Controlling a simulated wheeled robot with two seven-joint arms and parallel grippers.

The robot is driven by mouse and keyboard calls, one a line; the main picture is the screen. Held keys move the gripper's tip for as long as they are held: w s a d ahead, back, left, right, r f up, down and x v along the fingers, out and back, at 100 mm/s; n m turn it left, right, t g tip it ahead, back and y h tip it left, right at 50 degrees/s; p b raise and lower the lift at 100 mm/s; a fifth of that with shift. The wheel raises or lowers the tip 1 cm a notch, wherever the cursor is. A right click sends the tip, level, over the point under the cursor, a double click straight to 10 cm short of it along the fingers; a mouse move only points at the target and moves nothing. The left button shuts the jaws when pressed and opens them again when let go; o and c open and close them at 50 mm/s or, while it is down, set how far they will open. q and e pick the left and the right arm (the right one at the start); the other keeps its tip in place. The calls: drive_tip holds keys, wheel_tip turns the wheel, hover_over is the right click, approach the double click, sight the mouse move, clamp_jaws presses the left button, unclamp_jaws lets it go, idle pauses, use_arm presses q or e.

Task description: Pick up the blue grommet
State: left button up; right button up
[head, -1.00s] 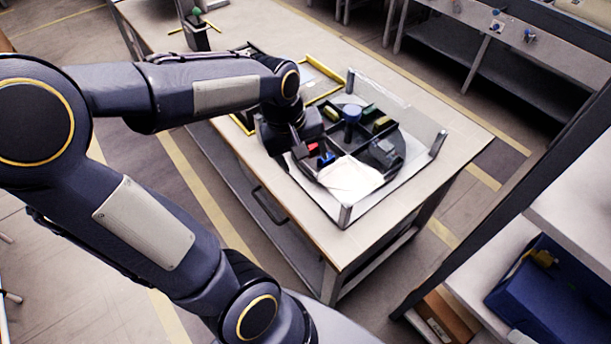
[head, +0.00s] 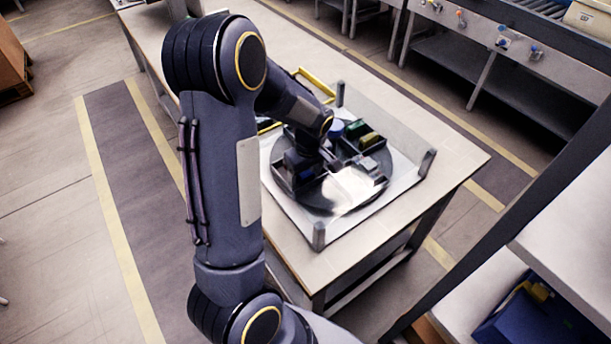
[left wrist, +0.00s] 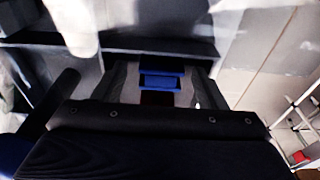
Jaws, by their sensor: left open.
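The blue grommet (left wrist: 161,81) shows in the left wrist view as a small blue block with a dark middle. It lies in a dark compartment of the round tray (head: 327,207). My left gripper (left wrist: 162,87) is open, with one finger on each side of the grommet and a gap on both sides. I cannot tell how far the fingertips reach down. A dark red piece (left wrist: 156,98) sits just below the grommet in the picture, partly hidden by the gripper body. In the head view my left gripper (head: 303,164) is over the tray's left part and mostly hides the grommet. My right gripper is not in view.
The table's right side is clear.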

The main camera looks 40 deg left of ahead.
use_arm(q)
drive_tip(key=shift+f, duration=0.25)
drive_tip(key=c, duration=1.2)
drive_tip(key=shift+r, duration=0.15)
